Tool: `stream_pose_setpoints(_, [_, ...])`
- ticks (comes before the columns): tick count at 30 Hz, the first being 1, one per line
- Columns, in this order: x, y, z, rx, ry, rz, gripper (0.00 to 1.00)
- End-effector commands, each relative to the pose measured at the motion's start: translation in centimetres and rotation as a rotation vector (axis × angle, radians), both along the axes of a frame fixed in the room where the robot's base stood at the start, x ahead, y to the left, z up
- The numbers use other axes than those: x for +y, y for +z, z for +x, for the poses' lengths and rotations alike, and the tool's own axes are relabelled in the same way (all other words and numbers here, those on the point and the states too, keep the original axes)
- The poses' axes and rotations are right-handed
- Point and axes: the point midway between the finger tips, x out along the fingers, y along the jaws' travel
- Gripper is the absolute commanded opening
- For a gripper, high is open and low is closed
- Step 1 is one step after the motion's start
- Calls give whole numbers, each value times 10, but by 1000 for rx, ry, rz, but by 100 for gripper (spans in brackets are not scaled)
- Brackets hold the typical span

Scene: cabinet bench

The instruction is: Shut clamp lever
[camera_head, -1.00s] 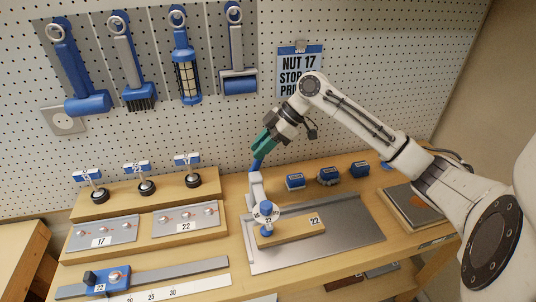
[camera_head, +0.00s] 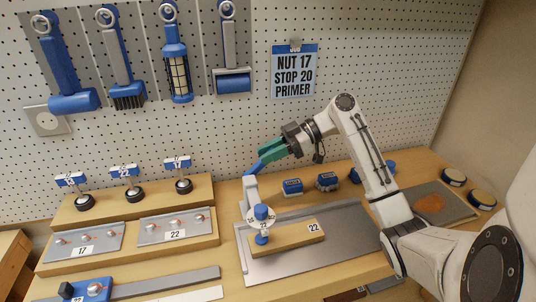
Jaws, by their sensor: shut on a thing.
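The clamp (camera_head: 250,190) is a light grey upright fixture on the grey metal plate (camera_head: 290,262). Its blue lever (camera_head: 253,169) rises from the top of the clamp and slants up to the right. My gripper (camera_head: 267,154), with green fingers, is shut on the upper end of the lever, which the fingers partly hide. The clamp's blue knob and spindle (camera_head: 262,212), with a white numbered disc, stand over a wooden block (camera_head: 295,236) labelled 22. I cannot tell whether the spindle tip touches the block.
Blue blocks (camera_head: 292,187) stand behind the plate. A wooden stand (camera_head: 100,208) with numbered parts is on the left. Tools (camera_head: 175,65) and a sign reading "NUT 17 STOP 20 PRIMER" (camera_head: 294,72) hang on the pegboard. A tray (camera_head: 432,205) lies to the right.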

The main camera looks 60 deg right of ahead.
Motion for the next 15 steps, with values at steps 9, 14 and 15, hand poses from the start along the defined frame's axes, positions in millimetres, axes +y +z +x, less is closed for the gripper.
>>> stream_pose_setpoints(9, [0, -2, -1, 1, -1, 6, 0])
stream_pose_setpoints(14, [0, -1, -1, 0, -1, 5, 39])
stream_pose_setpoints(15, [0, -1, -1, 0, -1, 5, 43])
